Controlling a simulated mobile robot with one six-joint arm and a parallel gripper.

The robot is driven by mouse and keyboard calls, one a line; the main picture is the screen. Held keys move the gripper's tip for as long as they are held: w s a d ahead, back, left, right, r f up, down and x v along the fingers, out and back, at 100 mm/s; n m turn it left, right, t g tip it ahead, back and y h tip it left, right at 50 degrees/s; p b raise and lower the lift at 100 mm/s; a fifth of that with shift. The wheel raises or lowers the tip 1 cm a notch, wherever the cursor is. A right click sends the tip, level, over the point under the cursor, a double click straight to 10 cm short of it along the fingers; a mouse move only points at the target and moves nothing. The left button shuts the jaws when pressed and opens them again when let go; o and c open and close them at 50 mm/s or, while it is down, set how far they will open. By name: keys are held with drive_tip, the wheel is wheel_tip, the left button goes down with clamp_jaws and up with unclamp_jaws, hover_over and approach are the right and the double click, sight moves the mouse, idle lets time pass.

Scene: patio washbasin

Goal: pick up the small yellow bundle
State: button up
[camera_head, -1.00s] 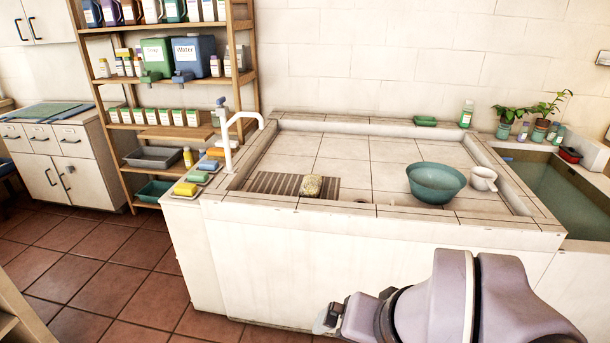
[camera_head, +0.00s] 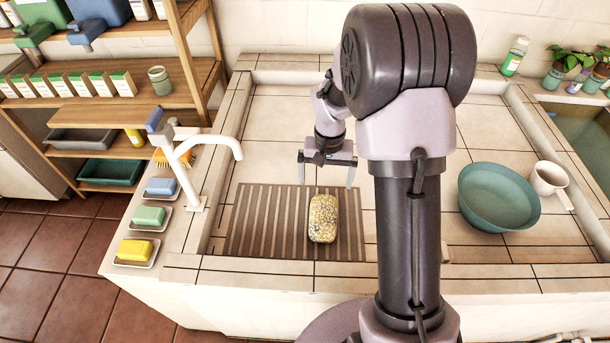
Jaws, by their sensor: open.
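The small yellow bundle (camera_head: 323,218), speckled and rounded, lies on a brown slatted mat (camera_head: 262,222) in the tiled basin. My gripper (camera_head: 326,185) hangs just beyond the bundle's far end, pointing down. Its two fingers are spread apart, with nothing seen between them. I cannot tell how high the fingertips are above the mat. My arm rises just right of the bundle and hides part of the basin behind it.
A white tap (camera_head: 190,165) rises at the left. Soap dishes with yellow (camera_head: 135,250), green (camera_head: 149,216) and blue (camera_head: 161,187) bars line the left ledge.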

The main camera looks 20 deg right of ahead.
sight(324, 213)
drive_tip(key=f+b, duration=0.1)
drive_tip(key=f, duration=0.2)
drive_tip(key=f+b, duration=0.2)
drive_tip(key=f, duration=0.2)
drive_tip(key=s+f+b, duration=0.1)
drive_tip(key=f, duration=0.3)
drive_tip(key=shift+s+f, duration=0.1)
wheel_tip(324, 213, down, 6)
drive_tip(key=b, duration=0.3)
drive_tip(key=shift+a+f+b, duration=0.1)
drive_tip(key=shift+b, duration=0.25)
drive_tip(key=shift+c, duration=0.7)
drive_tip(key=c, duration=1.5)
wheel_tip(324, 213, up, 10)
drive_tip(key=p, duration=0.4)
drive_tip(key=shift+c, duration=0.2)
